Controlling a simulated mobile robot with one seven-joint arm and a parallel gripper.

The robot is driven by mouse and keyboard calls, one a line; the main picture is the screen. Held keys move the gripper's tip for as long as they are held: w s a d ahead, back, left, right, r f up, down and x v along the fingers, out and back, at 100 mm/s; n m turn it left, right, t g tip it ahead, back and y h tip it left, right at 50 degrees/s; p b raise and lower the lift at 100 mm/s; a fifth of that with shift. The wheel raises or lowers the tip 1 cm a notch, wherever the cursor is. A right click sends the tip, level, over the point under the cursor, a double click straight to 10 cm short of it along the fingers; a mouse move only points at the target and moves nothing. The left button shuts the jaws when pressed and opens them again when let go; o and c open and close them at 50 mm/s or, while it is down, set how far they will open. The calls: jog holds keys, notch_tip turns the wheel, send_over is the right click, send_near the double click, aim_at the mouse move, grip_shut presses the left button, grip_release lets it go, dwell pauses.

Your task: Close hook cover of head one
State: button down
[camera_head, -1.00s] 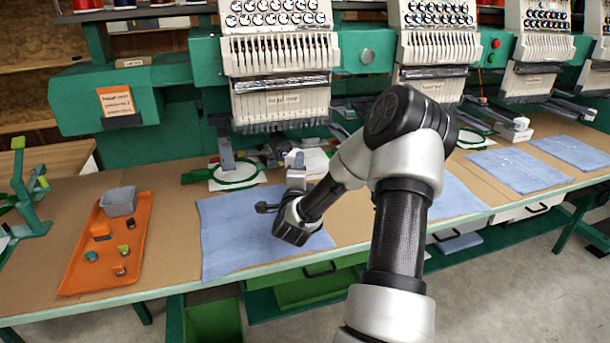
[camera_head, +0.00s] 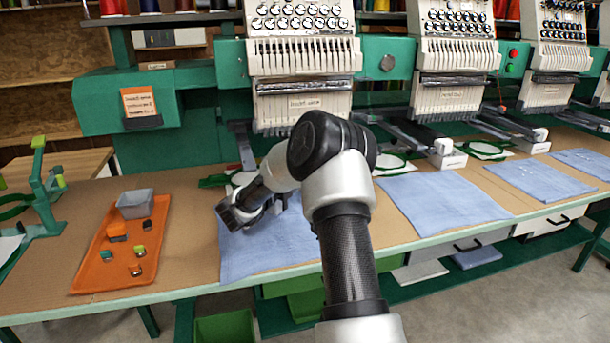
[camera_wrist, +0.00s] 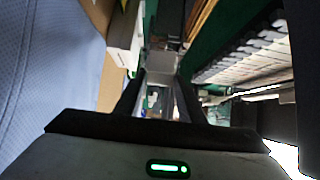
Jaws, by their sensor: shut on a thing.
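Head one is the white embroidery head (camera_head: 303,105) at the left of the row, above a blue cloth (camera_head: 262,250). My gripper (camera_wrist: 158,98) shows in the wrist view with its two fingers close together on a small pale piece, seemingly the hook cover (camera_wrist: 160,63), which juts out light grey just past the fingertips. How far the cover is swung open or shut cannot be told. In the head view my wrist hangs over the cloth in front of head one; my arm hides the fingertips and the hook area.
More heads and blue cloths line the table to the right. The head's underside (camera_wrist: 240,60) is close to my wrist.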

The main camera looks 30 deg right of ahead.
dwell(0.3)
jog(key=c, duration=1.5)
grip_release()
jog(key=p+v, duration=0.2)
jog(key=v, duration=1.5)
jog(key=shift+a, duration=0.2)
